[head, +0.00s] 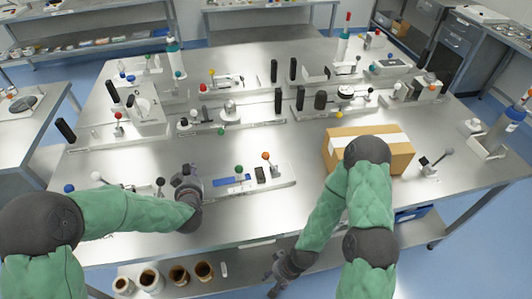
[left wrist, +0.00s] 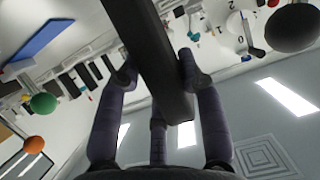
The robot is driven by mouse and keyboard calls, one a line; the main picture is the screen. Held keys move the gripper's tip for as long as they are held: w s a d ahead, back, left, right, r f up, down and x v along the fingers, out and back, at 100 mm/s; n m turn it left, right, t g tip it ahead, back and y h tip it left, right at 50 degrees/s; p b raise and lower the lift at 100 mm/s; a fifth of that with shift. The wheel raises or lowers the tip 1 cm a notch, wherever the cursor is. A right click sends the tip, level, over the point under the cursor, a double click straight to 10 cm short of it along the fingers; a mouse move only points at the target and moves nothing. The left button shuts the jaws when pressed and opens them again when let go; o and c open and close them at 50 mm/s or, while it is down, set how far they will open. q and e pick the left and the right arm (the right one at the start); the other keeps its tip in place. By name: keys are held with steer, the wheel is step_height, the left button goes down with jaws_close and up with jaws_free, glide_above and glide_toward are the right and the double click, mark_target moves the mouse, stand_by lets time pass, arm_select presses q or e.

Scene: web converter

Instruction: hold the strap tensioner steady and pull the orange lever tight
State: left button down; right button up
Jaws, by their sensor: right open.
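The strap tensioner appears to be the low grey fixture (head: 285,184) at the front middle of the table, though I cannot be sure. A lever with an orange ball (head: 265,156) rises near its right end, and the ball also shows in the left wrist view (left wrist: 33,145). A green ball (head: 239,169) and a blue strip (head: 228,181) are to its left. My left gripper (head: 188,178) is at the fixture's left end, its fingers closed around a black bar-like handle (left wrist: 150,50). My right gripper (head: 279,268) is open and empty, low in front of the table edge.
A cardboard box (head: 400,158) stands right of the fixture, partly behind my right arm. Several similar fixtures with black posts and coloured knobs fill the back rows of the steel table (head: 300,140). Cups (head: 178,274) sit on a lower shelf at the front left.

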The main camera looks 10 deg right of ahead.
stand_by(0.3)
arm_select(q)
steer(key=shift+w+r, duration=0.1)
steer(key=shift+r, duration=0.05)
steer(key=shift+f+b, duration=0.3)
steer(key=shift+f, duration=0.1)
steer(key=shift+s+f, duration=0.15)
steer(key=shift+s, duration=0.05)
